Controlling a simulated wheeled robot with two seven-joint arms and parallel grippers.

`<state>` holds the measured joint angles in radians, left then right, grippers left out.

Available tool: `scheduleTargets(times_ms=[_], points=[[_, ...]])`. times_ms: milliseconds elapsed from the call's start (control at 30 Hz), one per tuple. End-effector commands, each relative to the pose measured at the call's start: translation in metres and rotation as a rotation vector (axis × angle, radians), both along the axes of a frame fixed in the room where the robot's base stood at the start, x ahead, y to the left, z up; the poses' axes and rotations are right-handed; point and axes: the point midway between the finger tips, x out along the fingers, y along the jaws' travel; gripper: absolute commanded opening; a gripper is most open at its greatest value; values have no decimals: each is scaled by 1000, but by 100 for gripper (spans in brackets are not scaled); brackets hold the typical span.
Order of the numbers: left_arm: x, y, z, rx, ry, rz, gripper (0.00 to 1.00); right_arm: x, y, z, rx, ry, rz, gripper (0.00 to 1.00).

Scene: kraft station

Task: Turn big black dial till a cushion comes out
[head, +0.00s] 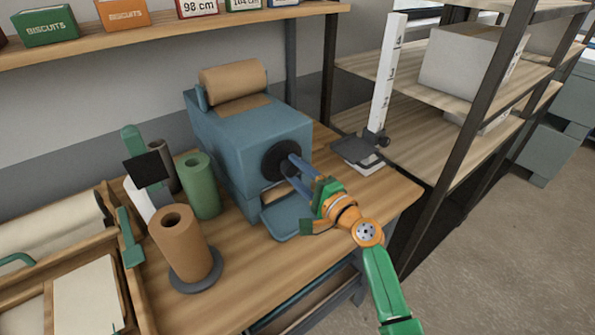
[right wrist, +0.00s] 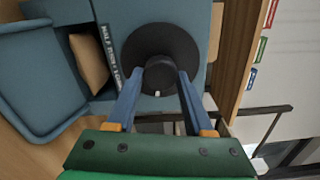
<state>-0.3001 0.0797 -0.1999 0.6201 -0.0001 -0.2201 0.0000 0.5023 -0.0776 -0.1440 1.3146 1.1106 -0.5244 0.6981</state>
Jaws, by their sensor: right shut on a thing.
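The big black dial (head: 274,163) is on the front face of the blue machine (head: 225,145). My right gripper (head: 289,172) reaches it from the front right. In the right wrist view, the gripper's blue fingers (right wrist: 160,72) are shut on the raised grip of the dial (right wrist: 150,42), which has a small white mark. A tan piece, seemingly a paper cushion (right wrist: 89,62), shows in the machine's opening beside the blue tray (right wrist: 38,85). My left gripper is not in view.
A brown paper roll (head: 234,80) sits on top of the machine. Brown (head: 182,245) and green (head: 201,186) rolls stand left of it on the wooden bench (head: 245,285). A scale with a tall white ruler (head: 388,75) is at the right, near a shelf rack (head: 430,140).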

Motion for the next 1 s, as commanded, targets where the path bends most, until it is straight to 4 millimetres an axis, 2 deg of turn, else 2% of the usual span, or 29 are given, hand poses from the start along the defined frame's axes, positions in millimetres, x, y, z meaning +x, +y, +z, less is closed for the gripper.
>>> scheduleTargets(times_ms=[267, 300, 367, 400, 733, 1000], points=[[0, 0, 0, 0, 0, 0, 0, 0, 0, 2, 2, -4, 0, 0], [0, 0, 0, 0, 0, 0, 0, 0, 0, 2, 2, -4, -1, 63], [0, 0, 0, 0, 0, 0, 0, 0, 0, 2, 2, -4, -1, 79], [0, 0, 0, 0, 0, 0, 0, 0, 0, 2, 2, -4, -1, 81], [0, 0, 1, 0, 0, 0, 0, -4, -3, 1, -2, -2, -1, 81], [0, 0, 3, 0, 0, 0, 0, -42, -30, -1, -3, -2, -1, 81]])
